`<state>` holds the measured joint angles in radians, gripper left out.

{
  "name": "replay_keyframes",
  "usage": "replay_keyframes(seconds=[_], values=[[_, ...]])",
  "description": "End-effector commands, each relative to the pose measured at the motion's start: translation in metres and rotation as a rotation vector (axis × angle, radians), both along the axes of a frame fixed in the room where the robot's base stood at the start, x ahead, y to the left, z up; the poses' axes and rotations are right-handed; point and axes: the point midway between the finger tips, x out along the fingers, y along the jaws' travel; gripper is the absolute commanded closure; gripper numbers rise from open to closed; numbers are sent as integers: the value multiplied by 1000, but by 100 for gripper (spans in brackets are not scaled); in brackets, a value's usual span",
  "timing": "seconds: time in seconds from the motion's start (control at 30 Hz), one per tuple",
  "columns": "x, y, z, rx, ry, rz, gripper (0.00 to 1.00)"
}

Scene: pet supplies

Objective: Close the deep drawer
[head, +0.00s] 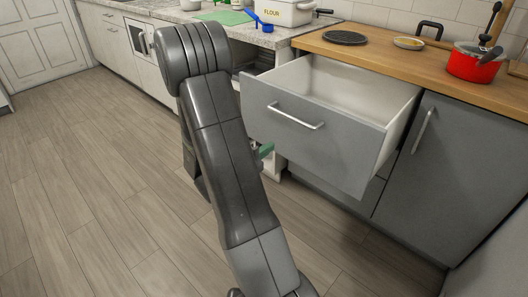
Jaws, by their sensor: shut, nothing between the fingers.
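The deep drawer (325,148) is pulled far out of the counter on the right side of the head view. It has a grey front, a silver bar handle (296,116) and a white inside, and the part I see inside is empty. My dark grey arm stands to the left of the drawer and overlaps its left edge in the picture. My gripper is hidden behind the arm, so its place relative to the drawer front does not show.
The wooden worktop holds a red pot (475,65), a black round plate (345,38) and a small bowl (408,43). A grey cabinet door (440,170) is shut on the right. A small green thing (265,150) shows below the drawer. The wooden floor (85,190) at left is clear.

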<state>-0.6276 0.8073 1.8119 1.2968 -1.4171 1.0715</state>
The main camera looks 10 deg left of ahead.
Motion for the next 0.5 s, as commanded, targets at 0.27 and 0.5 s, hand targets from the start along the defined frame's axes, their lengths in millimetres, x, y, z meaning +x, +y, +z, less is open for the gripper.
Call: replay_keyframes(seconds=[0.27, 0.5], values=[[46, -35, -1, 0, 0, -3, 100], [73, -54, 0, -1, 1, -1, 100]])
